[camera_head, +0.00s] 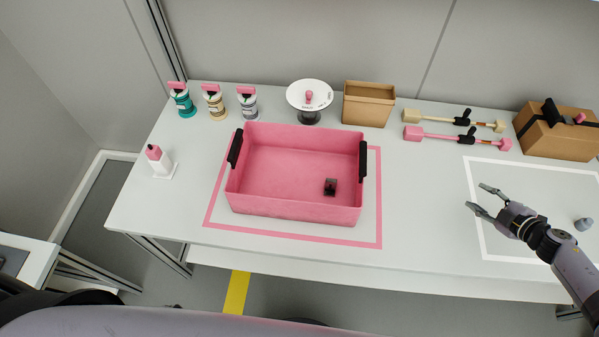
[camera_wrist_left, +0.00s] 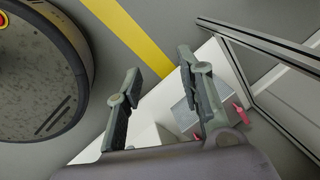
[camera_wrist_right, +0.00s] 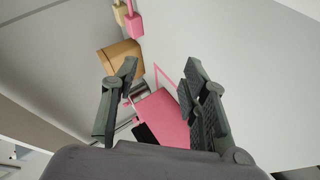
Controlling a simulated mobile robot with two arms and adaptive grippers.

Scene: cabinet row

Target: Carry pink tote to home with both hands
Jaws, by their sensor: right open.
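The pink tote (camera_head: 295,215) stands upright on the table inside a pink outlined square (camera_head: 300,234). It has a black handle on its left end (camera_head: 235,149) and one on its right end (camera_head: 363,161). A small dark block (camera_head: 330,187) lies inside it. My right gripper (camera_head: 475,199) is open and empty, above the table to the right of the tote, over a white outlined square. In the right wrist view the tote (camera_wrist_right: 163,117) shows between the open fingers, some way off. My left gripper (camera_wrist_left: 158,78) is open and empty in the left wrist view, away from the tote; the head view does not show it.
Three capped bottles (camera_head: 213,104), a white round stand (camera_head: 310,96), a brown bin (camera_head: 368,103) and two long-handled tools (camera_head: 455,134) line the back. A cardboard box (camera_head: 556,135) stands at back right. A small white bottle (camera_head: 158,162) is left of the tote.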

